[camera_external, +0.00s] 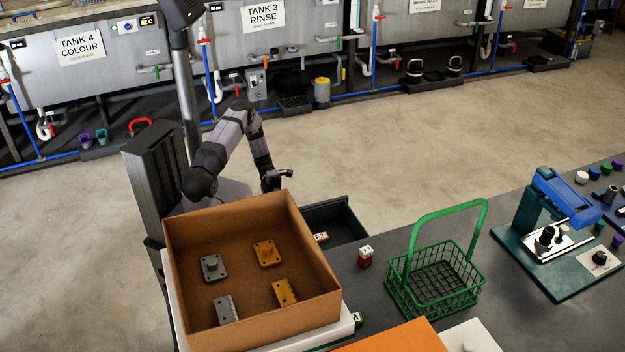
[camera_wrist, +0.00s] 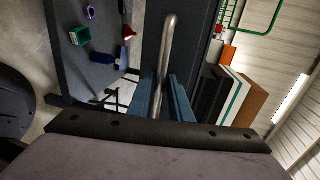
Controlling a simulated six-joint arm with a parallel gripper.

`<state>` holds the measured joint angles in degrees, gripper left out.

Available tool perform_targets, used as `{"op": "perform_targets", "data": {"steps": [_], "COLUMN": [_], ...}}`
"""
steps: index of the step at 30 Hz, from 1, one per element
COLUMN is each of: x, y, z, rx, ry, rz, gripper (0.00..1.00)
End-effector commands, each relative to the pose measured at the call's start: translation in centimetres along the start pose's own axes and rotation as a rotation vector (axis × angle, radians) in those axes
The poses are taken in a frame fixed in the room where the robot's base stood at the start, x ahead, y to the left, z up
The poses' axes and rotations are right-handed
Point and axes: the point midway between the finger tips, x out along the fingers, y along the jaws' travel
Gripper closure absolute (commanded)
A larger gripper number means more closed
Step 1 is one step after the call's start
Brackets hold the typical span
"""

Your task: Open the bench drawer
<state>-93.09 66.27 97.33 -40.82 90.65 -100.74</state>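The bench drawer (camera_external: 353,226) is a dark box that stands out from the bench edge, pulled part way open, in the external view. A small orange-and-white tagged item (camera_external: 321,237) lies in it. In the wrist view the dark drawer front (camera_wrist: 190,25) faces my gripper, with a round metal bar handle (camera_wrist: 170,40) on it. My gripper (camera_wrist: 165,88) has one blue finger on each side of the handle, close against it, and looks shut on it. In the external view my gripper (camera_external: 280,177) is just beyond the drawer; the handle is hard to see there.
A cardboard box (camera_external: 240,292) with several metal parts stands on the bench left of the drawer. A red-and-white bottle (camera_external: 365,256) and a green wire basket (camera_external: 436,275) stand to its right. Bare floor lies beyond the drawer.

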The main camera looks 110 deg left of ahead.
Motion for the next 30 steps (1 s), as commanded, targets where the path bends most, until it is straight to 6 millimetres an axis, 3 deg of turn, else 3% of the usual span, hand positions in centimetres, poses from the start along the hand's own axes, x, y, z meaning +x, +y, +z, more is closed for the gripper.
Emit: {"op": "perform_targets", "data": {"steps": [15, 30], "x": [-6.2, -6.9], "y": [0.2, 0.0], "z": [0.0, 0.0], "rx": [0.000, -0.001], "ry": [-0.003, -0.001], "rz": [0.002, 0.001], "gripper": [0.81, 0.81]}}
